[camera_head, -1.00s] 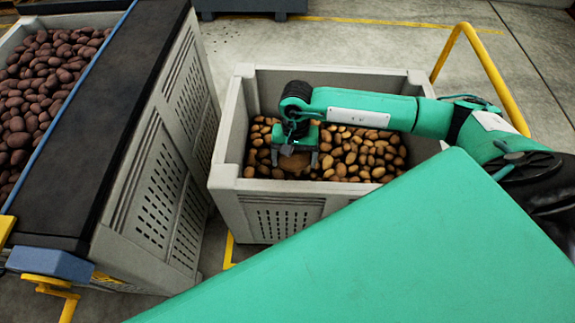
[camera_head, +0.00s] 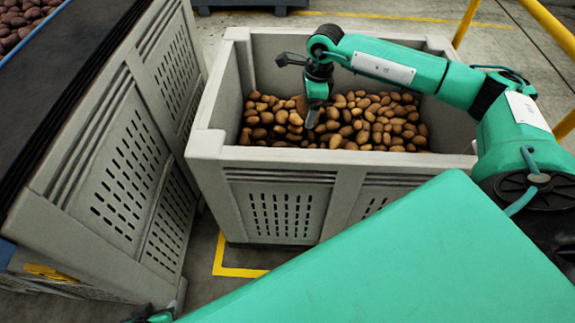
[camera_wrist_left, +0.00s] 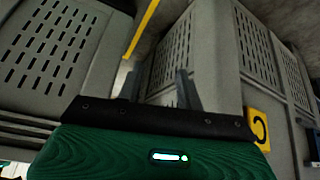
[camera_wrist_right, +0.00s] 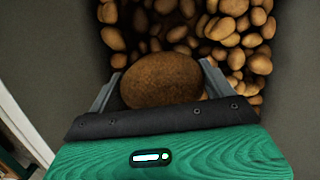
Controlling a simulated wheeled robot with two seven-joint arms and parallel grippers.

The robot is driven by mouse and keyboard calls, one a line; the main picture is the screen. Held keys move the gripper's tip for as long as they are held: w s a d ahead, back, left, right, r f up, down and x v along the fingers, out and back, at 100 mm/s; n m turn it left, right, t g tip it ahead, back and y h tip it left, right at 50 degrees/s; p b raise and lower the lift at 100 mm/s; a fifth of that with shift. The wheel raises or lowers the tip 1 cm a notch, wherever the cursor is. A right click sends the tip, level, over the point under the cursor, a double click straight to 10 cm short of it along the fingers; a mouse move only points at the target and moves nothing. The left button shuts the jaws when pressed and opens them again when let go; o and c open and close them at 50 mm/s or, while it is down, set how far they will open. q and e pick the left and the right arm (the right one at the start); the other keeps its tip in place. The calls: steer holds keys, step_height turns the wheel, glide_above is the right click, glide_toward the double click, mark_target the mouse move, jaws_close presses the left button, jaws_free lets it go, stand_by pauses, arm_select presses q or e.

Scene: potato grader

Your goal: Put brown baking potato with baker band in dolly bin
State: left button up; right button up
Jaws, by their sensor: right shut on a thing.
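My right gripper (camera_wrist_right: 160,88) is shut on a large brown potato (camera_wrist_right: 162,80), held between its two fingers. In the head view the right gripper (camera_head: 314,98) is side-on inside the grey bin (camera_head: 210,145), above the brown potatoes (camera_head: 365,120); the held potato is largely hidden there. No band can be made out on the potato's visible side. My left gripper (camera_wrist_left: 158,90) is open and empty, its fingers apart, facing grey slatted bin walls. Only a small part of the left arm shows at the head view's bottom edge.
A tall grey slatted bin (camera_head: 130,160) with a dark top edge stands at left. Reddish potatoes (camera_head: 22,20) lie beyond it. A yellow rail (camera_head: 553,28) rises at the right. A narrow floor gap with yellow tape (camera_head: 240,272) separates the bins.

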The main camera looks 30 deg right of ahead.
steer(key=shift+w+d+f+m+b, duration=0.3)
steer(key=shift+d+f+m+b, duration=0.1)
steer(key=shift+m, duration=0.1)
step_height(320, 180, down, 15)
steer(key=shift+r+b, duration=0.2)
steer(key=shift+b, duration=0.55)
step_height(320, 180, down, 5)
steer(key=shift+r+b, duration=0.1)
steer(key=shift+b, duration=0.25)
arm_select(q)
steer(key=d+t, duration=0.1)
steer(key=w+d+t+h, duration=0.1)
steer(key=d, duration=0.1)
steer(key=w+d+r+t+h, duration=0.1)
steer(key=shift+d+t, duration=0.3)
steer(key=shift+d, duration=0.05)
arm_select(e)
steer(key=shift+f, duration=0.2)
steer(key=shift+f, duration=0.1)
steer(key=o, duration=1)
arm_select(q)
steer(key=shift+w+d, duration=0.1)
steer(key=shift+w, duration=0.05)
